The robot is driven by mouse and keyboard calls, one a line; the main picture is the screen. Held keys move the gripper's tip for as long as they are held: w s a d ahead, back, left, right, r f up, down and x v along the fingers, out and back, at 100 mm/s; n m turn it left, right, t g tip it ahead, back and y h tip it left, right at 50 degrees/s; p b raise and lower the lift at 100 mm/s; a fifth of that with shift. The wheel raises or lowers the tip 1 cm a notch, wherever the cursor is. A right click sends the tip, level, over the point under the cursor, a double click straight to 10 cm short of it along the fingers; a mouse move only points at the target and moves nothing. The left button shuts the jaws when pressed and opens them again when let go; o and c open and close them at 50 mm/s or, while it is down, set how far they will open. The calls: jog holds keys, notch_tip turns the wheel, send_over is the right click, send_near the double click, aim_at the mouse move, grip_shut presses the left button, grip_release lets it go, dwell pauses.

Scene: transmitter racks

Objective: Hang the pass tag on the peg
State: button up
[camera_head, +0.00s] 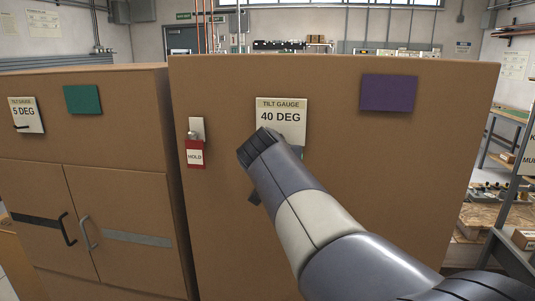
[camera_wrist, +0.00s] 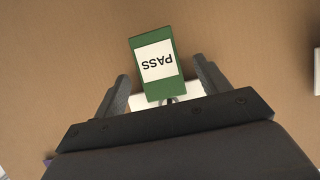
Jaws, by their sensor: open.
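The pass tag (camera_wrist: 153,66) is green with a white PASS label, upside down in the wrist view. It lies between the two spread fingers of my gripper (camera_wrist: 161,72), with a gap on each side. The tag's top end meets a small ring in front of a white plate (camera_wrist: 140,102). The peg itself is hidden, so I cannot tell whether the ring is around it.
A red HOLD tag (camera_head: 194,155) hangs from a pale plate (camera_head: 196,126) left of my arm. A TILT GAUGE 40 DEG sign (camera_head: 282,110) and a purple panel (camera_head: 388,93) are on the same brown cabinet (camera_head: 225,230). A second cabinet (camera_head: 100,130) stands to the left.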

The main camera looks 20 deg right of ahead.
jog(key=shift+c, duration=0.3)
jog(key=c, duration=1)
jog(key=shift+r, duration=0.15)
jog(key=shift+s+a+b, duration=0.1)
jog(key=shift+s+b, duration=0.1)
jog(key=shift+b, duration=0.15)
jog(key=shift+s+a+b, duration=0.35)
jog(key=shift+s, duration=0.1)
jog(key=shift+s+r, duration=0.1)
jog(key=shift+s+a+r, duration=0.3)
jog(key=shift+s+r, duration=0.1)
jog(key=shift+r, duration=0.05)
